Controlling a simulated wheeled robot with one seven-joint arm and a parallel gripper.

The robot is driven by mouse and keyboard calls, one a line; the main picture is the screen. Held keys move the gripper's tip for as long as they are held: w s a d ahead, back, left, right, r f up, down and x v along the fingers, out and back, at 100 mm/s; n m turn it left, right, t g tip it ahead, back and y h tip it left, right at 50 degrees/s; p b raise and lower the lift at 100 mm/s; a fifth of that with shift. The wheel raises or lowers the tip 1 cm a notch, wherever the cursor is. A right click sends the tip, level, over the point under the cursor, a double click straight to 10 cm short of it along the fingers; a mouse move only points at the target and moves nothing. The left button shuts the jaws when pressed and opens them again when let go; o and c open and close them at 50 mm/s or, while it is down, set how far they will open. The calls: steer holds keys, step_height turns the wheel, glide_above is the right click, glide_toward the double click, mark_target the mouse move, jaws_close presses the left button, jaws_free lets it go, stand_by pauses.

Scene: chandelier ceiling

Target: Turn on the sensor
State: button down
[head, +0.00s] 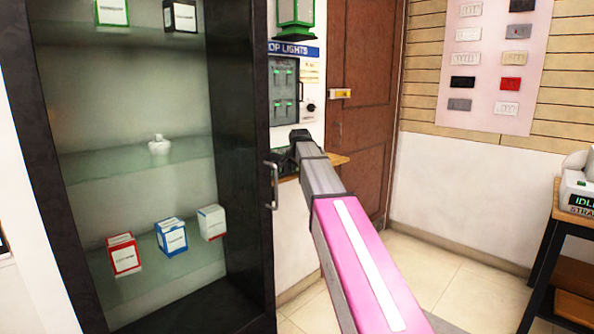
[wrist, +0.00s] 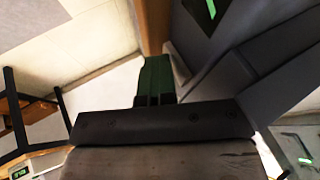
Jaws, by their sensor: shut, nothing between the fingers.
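No label in either view reads "sensor", so I cannot tell for sure which thing it is. A small white device (head: 159,145) stands on the middle glass shelf of the cabinet. A grey panel with green lights (head: 285,88) hangs on the wall under a blue sign reading "OP LIGHTS". My gripper (head: 299,137) is at the end of my pink and grey arm, below this panel and in front of a small wooden ledge. In the wrist view its fingers (wrist: 155,80) are together and empty. Whether they touch anything is hidden.
The dark cabinet (head: 240,160) with a metal handle stands close to the left of my arm and holds several small boxes. A brown door (head: 362,110) is behind. A table (head: 545,235) with a device reading "IDLE" stands right. The floor between is clear.

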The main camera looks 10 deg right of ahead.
steer(key=shift+w+r, duration=0.1)
steer(key=shift+r, duration=0.3)
steer(key=s+d+r, duration=0.2)
steer(key=s+r, duration=0.5)
steer(key=s, duration=0.3)
steer(key=shift+d+r, duration=0.2)
steer(key=shift+d, duration=0.15)
